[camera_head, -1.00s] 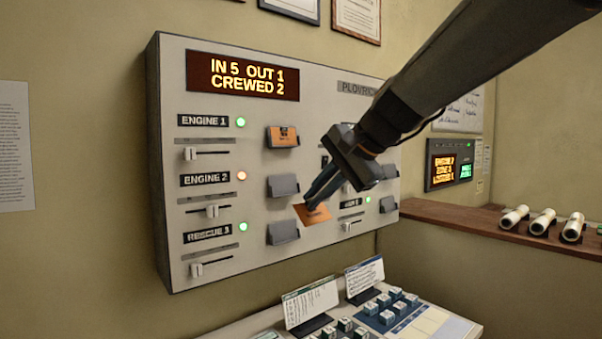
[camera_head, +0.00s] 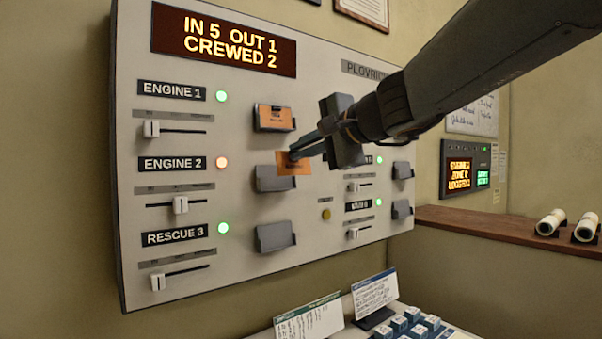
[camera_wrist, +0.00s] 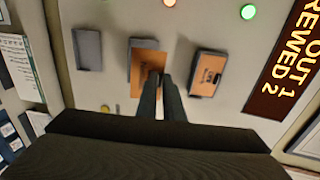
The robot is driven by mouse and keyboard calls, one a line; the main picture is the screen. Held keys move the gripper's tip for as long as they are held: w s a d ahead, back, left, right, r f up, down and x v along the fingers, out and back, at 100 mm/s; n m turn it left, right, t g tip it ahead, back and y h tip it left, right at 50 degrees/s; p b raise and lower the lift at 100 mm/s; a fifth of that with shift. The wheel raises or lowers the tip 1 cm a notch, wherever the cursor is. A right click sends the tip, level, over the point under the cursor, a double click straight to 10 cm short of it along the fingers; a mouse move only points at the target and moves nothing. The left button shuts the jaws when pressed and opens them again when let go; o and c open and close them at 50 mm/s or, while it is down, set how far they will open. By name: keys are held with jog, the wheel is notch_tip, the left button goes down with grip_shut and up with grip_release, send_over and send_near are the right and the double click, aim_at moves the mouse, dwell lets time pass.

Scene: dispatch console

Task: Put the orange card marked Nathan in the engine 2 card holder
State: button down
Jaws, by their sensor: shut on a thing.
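My gripper (camera_head: 300,151) is shut on an orange card (camera_head: 293,166), whose print is too small to read here. The card is at the upper right of the grey engine 2 card holder (camera_head: 272,180), overlapping its top edge in the head view. In the wrist view the card (camera_wrist: 139,88) lies between my fingertips and the engine 2 holder (camera_wrist: 147,45). I cannot tell whether the card is inside the holder or in front of it. The engine 2 label (camera_head: 183,163) is to the left, with an orange lamp (camera_head: 222,162).
The engine 1 holder (camera_head: 264,127) above has an orange card (camera_head: 274,117) in it. The rescue 3 holder (camera_head: 274,238) below is empty. A display (camera_head: 224,40) reads in 5, out 1, crewed 2. A keyed desk (camera_head: 420,325) stands below the panel.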

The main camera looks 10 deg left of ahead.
aim_at(274, 167)
jog(key=shift+w+a+f+b, duration=0.3)
jog(key=shift+w+a+f, duration=0.4)
jog(key=shift+w+f, duration=0.15)
jog(key=x, duration=0.4)
jog(key=shift+a, duration=0.15)
jog(key=shift+w+a+f+b, duration=0.35)
jog(key=shift+f+b, duration=0.1)
jog(key=shift+b, duration=0.2)
jog(key=c, duration=1.8)
grip_release()
jog(key=shift+b+v, duration=0.8)
jog(key=shift+v, duration=3.15)
